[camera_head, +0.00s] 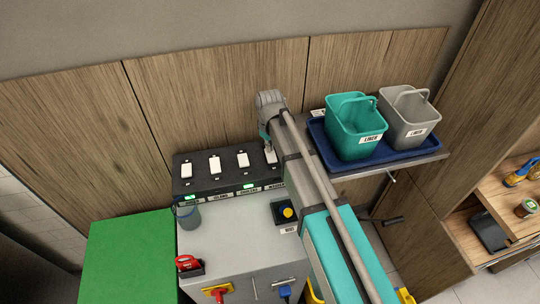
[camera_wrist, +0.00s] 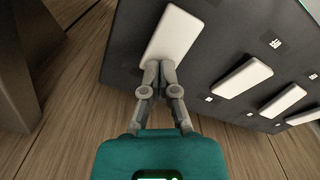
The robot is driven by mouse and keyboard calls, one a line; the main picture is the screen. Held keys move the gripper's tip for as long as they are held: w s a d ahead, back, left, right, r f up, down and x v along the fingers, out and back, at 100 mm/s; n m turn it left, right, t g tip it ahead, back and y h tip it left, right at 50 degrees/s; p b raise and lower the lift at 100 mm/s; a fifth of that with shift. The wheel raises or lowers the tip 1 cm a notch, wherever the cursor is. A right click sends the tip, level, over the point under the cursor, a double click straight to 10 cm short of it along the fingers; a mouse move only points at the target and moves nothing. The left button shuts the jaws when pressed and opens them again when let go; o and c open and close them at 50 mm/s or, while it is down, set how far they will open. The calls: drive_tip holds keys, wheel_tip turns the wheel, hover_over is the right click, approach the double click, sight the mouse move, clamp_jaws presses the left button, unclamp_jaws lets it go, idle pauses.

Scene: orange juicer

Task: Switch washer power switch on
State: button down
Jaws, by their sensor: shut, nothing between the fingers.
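A black switch panel (camera_head: 228,170) carries a row of white rocker switches. The rightmost switch (camera_head: 270,156) sits above a label that seems to read "WASHER", partly hidden by my arm. In the wrist view this nearest white switch (camera_wrist: 172,35) is large, with the others in a row to its right. My gripper (camera_wrist: 158,72) is shut and empty, its fingertips together at the lower end of that switch. I cannot tell whether they touch it. In the head view my gripper (camera_head: 267,147) is over the panel's right end, partly hidden by my arm.
A blue tray (camera_head: 317,133) with a teal bin (camera_head: 355,127) and a grey bin (camera_head: 405,118) stands right of my arm. Wooden wall panels (camera_head: 215,90) rise behind.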

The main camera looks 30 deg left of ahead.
drive_tip(key=shift+f, duration=0.25)
drive_tip(key=shift+r, duration=0.1)
drive_tip(key=shift+r+p, duration=3.4)
drive_tip(key=shift+r, duration=0.05)
drive_tip(key=shift+s, duration=0.15)
